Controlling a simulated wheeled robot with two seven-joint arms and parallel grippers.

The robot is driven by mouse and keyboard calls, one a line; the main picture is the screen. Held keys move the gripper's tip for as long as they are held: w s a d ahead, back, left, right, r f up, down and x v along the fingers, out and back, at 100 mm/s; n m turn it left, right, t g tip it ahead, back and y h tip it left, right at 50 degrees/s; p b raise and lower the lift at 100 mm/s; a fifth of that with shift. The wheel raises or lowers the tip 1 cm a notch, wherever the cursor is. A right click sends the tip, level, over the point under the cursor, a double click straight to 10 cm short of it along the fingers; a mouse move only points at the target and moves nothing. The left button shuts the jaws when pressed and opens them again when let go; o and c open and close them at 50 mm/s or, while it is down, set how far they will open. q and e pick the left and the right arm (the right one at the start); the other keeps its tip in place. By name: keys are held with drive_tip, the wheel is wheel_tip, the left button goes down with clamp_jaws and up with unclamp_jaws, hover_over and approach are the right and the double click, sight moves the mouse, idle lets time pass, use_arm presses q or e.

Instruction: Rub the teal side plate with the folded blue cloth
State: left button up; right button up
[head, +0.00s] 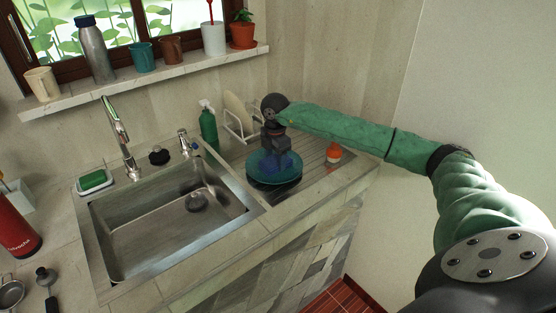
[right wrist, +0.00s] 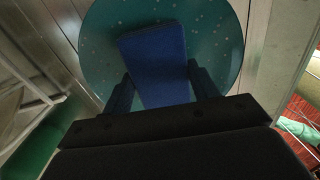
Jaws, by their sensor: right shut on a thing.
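The teal side plate (head: 258,177) lies on the ribbed drainer to the right of the sink. It also shows in the right wrist view (right wrist: 105,40), with small pale specks on its surface. My right gripper (head: 275,160) points down over the plate. It is shut on the folded blue cloth (right wrist: 155,60), which sits between its fingers and lies over the plate's middle. Whether the cloth touches the plate is hard to tell. In the head view the cloth (head: 288,163) is partly hidden by the gripper. My left gripper is not in view.
A dish rack (head: 238,125) with a pale plate and a green spray bottle (head: 208,127) stand behind and left of the plate. The steel sink (head: 150,235) is empty on the left.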

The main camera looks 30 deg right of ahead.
drive_tip(key=shift+s+a, duration=0.1)
drive_tip(key=shift+a, duration=0.45)
drive_tip(key=shift+s+a, duration=0.15)
drive_tip(key=shift+s, duration=0.3)
drive_tip(key=shift+s+d, duration=0.3)
drive_tip(key=shift+s, duration=0.1)
drive_tip(key=shift+w+d+b, duration=0.1)
drive_tip(key=shift+d+b, duration=0.25)
drive_tip(key=shift+d, duration=0.1)
drive_tip(key=shift+w+d+f, duration=0.1)
drive_tip(key=shift+w+d, duration=0.1)
drive_tip(key=shift+w, duration=0.2)
drive_tip(key=shift+w+a, duration=0.25)
drive_tip(key=shift+w, duration=0.15)
drive_tip(key=shift+a, duration=0.45)
drive_tip(key=shift+s+a, duration=0.25)
drive_tip(key=shift+s, duration=0.15)
drive_tip(key=shift+s+d+b, duration=0.2)
drive_tip(key=shift+s+b, duration=0.2)
drive_tip(key=shift+s+d, duration=0.1)
drive_tip(key=shift+d, duration=0.05)
